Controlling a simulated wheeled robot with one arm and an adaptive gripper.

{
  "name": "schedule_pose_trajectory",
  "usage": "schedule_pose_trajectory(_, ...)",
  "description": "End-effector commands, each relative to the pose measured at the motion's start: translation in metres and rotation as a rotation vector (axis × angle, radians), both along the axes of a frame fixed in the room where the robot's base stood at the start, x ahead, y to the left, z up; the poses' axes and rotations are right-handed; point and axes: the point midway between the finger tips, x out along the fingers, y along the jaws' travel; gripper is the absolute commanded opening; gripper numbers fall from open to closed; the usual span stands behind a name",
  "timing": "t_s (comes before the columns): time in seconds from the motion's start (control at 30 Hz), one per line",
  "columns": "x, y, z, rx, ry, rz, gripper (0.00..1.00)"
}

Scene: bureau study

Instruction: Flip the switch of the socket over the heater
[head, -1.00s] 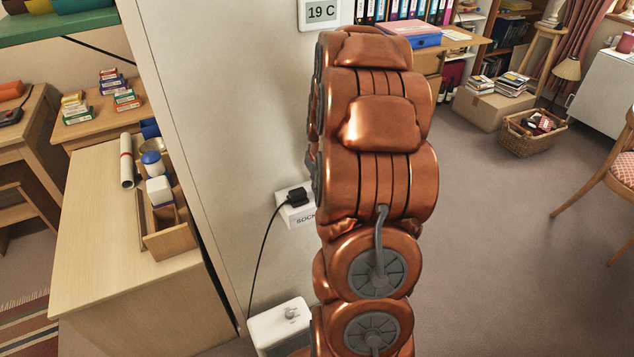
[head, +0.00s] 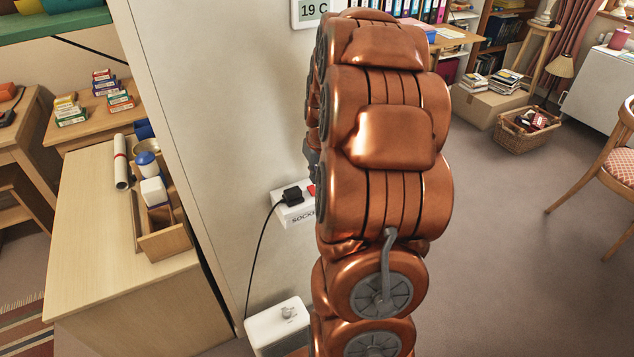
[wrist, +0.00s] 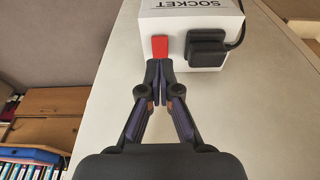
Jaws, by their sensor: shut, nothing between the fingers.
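The white socket box (head: 290,213) is on the pale wall above the white heater (head: 279,326) in the head view. A black plug with a cable sits in it, and its red switch (head: 311,190) shows just beside my arm. In the wrist view the socket (wrist: 190,20) appears upside down, with the red switch (wrist: 160,47) next to the black plug (wrist: 207,48). My gripper (wrist: 159,66) is shut and empty, its fingertips right at the edge of the red switch. I cannot tell whether they touch.
A black cable (head: 256,258) hangs from the plug down toward the heater. A thermostat display (head: 313,10) is on the wall above. A wooden desk (head: 100,240) with a box and bottles stands left. Open carpet (head: 500,250) lies to the right.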

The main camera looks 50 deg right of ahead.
Motion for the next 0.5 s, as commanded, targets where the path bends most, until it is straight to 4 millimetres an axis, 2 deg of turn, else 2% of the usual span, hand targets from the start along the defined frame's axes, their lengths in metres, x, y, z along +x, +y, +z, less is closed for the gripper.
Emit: schedule_pose_trajectory(0.5, -0.031, 0.009, 0.072, -0.004, -0.005, -0.003, 0.0)
